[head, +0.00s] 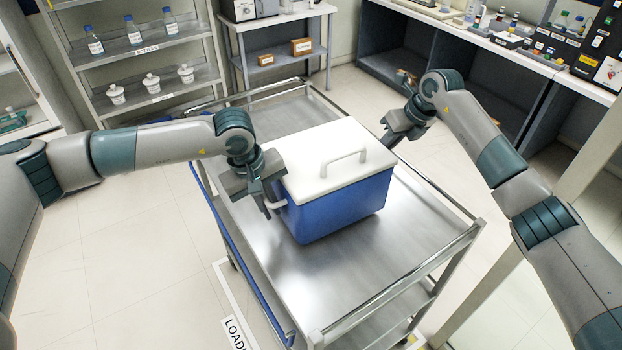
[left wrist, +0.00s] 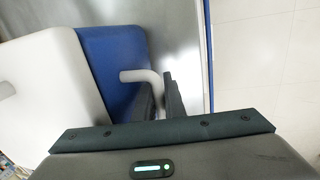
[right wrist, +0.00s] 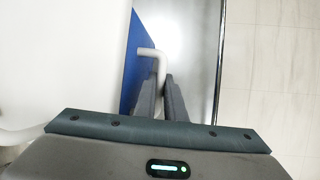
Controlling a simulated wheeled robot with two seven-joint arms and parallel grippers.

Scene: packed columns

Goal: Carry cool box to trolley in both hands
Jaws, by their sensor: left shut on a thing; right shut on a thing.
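The cool box (head: 340,209) is blue with a white lid and a white handle on top. It is upright over the metal top of the trolley (head: 424,240); whether its base touches the top I cannot tell. My left gripper (head: 268,207) is at the box's left end, shut on a white side handle (left wrist: 142,76).
A shelf rack (head: 150,52) with bottles and white jars stands at the back left. A small table (head: 285,70) is behind the trolley. A bench (head: 480,35) with bottles runs along the back right. The floor (head: 130,240) left of the trolley is clear.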

